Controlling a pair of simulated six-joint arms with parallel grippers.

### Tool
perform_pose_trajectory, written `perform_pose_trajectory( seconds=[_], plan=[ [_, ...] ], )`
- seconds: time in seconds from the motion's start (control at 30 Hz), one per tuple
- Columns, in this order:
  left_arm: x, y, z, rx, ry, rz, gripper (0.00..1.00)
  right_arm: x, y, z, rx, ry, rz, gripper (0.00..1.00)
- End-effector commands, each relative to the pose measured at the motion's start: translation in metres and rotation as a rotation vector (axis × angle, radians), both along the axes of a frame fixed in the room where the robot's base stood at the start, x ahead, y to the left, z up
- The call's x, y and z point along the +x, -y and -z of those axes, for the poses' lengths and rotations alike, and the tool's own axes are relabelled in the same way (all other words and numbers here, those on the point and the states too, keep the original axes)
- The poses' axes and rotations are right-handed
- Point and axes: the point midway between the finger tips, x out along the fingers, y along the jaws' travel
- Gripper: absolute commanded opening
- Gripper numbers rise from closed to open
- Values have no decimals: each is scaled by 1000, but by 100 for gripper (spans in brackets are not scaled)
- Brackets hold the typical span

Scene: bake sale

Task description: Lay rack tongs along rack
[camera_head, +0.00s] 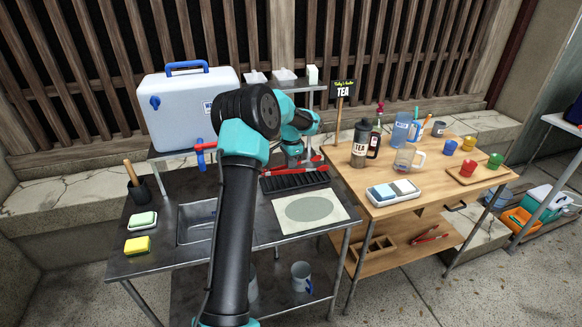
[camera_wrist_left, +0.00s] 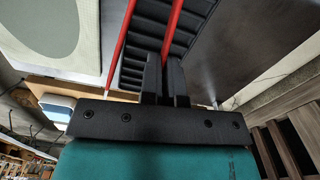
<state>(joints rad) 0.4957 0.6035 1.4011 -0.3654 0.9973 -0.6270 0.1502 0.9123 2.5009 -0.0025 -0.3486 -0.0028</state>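The black slatted rack (camera_head: 296,183) lies on the dark metal table, below my left gripper. The red rack tongs (camera_head: 311,160) are over the rack's back edge in the head view, partly hidden by my gripper. In the left wrist view the tongs show as two red arms (camera_wrist_left: 122,45) spread over the rack's black slats (camera_wrist_left: 149,28). My left gripper (camera_head: 292,163) points down there. In the wrist view its black fingers (camera_wrist_left: 165,75) are close together, with one red arm running between them. Whether the tongs touch the rack is unclear. My right gripper is not in view.
A pale mat with a green oval (camera_head: 311,209) lies in front of the rack. A sink (camera_head: 195,224) is left of it. The wooden table at right holds a tea bottle (camera_head: 360,145) and jugs. Other red tongs (camera_head: 431,235) lie on its lower shelf.

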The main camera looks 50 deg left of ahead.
Motion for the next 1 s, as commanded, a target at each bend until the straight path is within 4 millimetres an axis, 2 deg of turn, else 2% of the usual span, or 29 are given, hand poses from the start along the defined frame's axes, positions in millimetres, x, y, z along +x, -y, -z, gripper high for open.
perform_pose_trajectory(
  seconds=[0.2,0.57,0.67,0.9,1.0],
  plan=[
    [16,-18,2,1,1,-1,0,0,0,0,0,0,0,0],
    [17,-20,3,0,0,0,0,0,0,0,0,0,0,0],
    [17,-20,8,-1,-1,0,0,0,0,0,0,0,0,0],
    [18,-20,36,-1,0,0,0,0,0,0,0,0,0,0],
    [18,-20,38,0,0,0,0,0,0,0,0,0,0,0]
  ],
)
